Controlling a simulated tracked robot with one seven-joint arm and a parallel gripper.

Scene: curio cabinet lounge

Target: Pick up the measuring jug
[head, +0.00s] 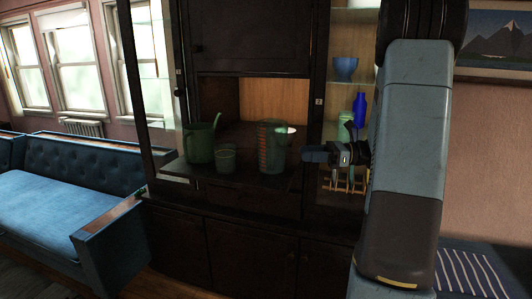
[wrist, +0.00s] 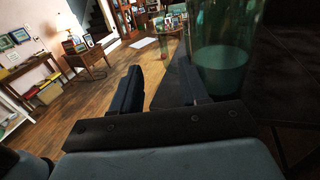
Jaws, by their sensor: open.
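The measuring jug (head: 272,147) is clear and greenish with red markings. It stands upright on the dark cabinet shelf (head: 240,177) in the head view. My gripper (head: 308,152) is just to the right of the jug, pointing left towards it. In the wrist view a large greenish clear vessel, which looks like the jug (wrist: 225,48), fills the upper right, beside and beyond the right finger. The two fingers of my gripper (wrist: 158,70) are apart with nothing between them. Whether a finger touches the jug cannot be told.
A green watering can (head: 199,145) and a small green cup (head: 225,159) stand left of the jug. A white bowl (head: 286,134) is behind it. Blue bowl (head: 345,68) and blue bottle (head: 359,108) sit on shelves at right. A blue sofa (head: 70,185) is at left.

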